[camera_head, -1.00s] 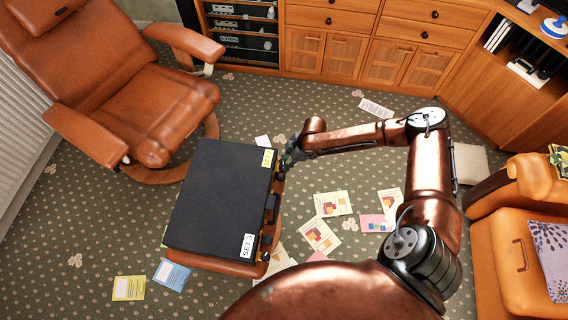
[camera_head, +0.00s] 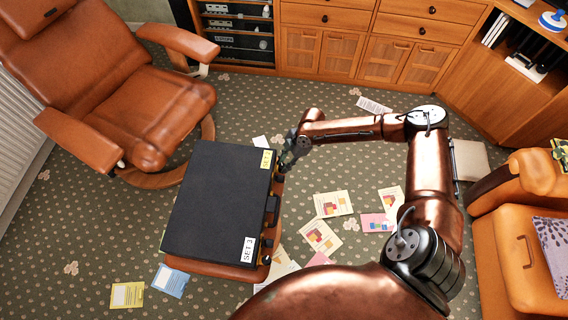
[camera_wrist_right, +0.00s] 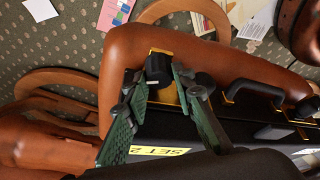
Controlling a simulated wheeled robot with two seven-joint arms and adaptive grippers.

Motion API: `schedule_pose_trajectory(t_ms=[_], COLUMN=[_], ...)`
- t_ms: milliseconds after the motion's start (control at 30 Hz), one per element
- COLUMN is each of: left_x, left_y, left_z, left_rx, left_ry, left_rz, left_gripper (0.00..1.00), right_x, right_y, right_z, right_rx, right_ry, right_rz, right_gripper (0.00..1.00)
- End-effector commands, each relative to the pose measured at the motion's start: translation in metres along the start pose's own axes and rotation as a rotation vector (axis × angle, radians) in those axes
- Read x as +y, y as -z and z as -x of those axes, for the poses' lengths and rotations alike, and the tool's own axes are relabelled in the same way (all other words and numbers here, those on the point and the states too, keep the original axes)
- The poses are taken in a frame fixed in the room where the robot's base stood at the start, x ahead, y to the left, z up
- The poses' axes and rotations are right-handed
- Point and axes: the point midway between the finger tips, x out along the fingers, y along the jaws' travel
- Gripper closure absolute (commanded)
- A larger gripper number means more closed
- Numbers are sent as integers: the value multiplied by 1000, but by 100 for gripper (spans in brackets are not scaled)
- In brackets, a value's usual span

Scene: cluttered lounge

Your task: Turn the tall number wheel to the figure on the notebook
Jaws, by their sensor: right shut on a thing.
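A black case (camera_head: 218,205) lies on a brown leather stool (camera_head: 212,267), with yellow SET 2 (camera_head: 266,159) and white SET 3 (camera_head: 248,249) labels. Its right side carries dark knobs, a handle and brass fittings. I cannot tell which item is the notebook. My left gripper is not in view.
A brown recliner (camera_head: 150,110) stands left of the case. Several papers (camera_head: 333,204) lie on the carpet to its right, and yellow (camera_head: 127,295) and blue (camera_head: 170,281) cards lie in front. Wooden cabinets (camera_head: 395,50) line the back. An orange armchair (camera_head: 520,250) is at right.

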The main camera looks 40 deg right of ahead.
Motion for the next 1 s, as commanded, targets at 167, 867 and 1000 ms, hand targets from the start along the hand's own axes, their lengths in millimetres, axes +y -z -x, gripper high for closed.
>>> schedule_pose_trajectory(t_ms=[167, 867, 1000], left_x=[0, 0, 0], left_y=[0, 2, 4], left_z=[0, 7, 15], left_rx=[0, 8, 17], left_ry=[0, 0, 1], left_rz=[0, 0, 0], left_gripper=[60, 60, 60], right_x=[0, -1, -2], right_y=[-3, 1, 2], right_z=[0, 2, 3], right_rx=[-4, -3, -7], right_ry=[0, -27, -66], right_rz=[-2, -62, -153], right_gripper=[70, 69, 69])
